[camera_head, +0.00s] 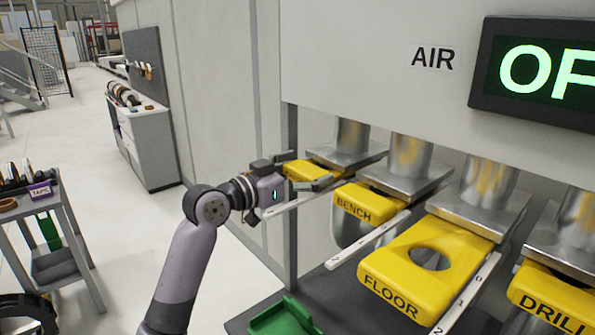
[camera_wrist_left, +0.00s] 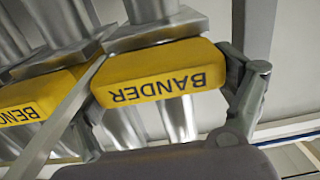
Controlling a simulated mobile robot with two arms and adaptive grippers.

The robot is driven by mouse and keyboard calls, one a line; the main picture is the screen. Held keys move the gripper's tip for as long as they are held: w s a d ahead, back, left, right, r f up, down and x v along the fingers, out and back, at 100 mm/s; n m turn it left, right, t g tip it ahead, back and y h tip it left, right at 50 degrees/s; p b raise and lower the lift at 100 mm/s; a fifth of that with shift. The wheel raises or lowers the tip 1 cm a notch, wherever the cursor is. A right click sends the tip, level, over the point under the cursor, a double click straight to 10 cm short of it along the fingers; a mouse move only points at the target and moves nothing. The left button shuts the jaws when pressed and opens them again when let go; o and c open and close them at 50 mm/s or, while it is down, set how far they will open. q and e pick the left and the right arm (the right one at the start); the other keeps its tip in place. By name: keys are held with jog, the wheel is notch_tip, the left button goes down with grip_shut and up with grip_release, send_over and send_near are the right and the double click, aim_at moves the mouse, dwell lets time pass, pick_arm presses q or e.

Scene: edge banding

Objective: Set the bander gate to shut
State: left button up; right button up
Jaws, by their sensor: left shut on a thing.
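The bander gate (camera_head: 309,169) is the yellow slide at the far left of the row, under a metal duct flange. In the left wrist view its front face with the word BANDER (camera_wrist_left: 155,80) shows upside down, its body running back to the flange. My left gripper (camera_head: 306,171) has one finger on each side of this gate and is shut on it. In the head view the gripper hides the gate's label. No hole shows in the visible part of this gate. My right gripper is not in view.
The bench gate (camera_head: 357,203) sits just to the right. The floor gate (camera_head: 430,262) sticks far out with its round hole showing; the drill gate (camera_head: 555,300) is at the right edge. Scale bars (camera_head: 368,240) run between gates. A green bin (camera_head: 285,318) stands below. A cut-off display (camera_head: 540,72) reads "OF".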

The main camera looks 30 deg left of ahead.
pick_arm(q)
jog(key=shift+r, duration=0.1)
jog(key=o, duration=1.2)
jog(key=shift+o, duration=1.2)
jog(key=shift+w+d, duration=0.1)
jog(key=shift+w, duration=0.15)
jog(key=shift+s, duration=0.1)
jog(key=v, duration=1.2)
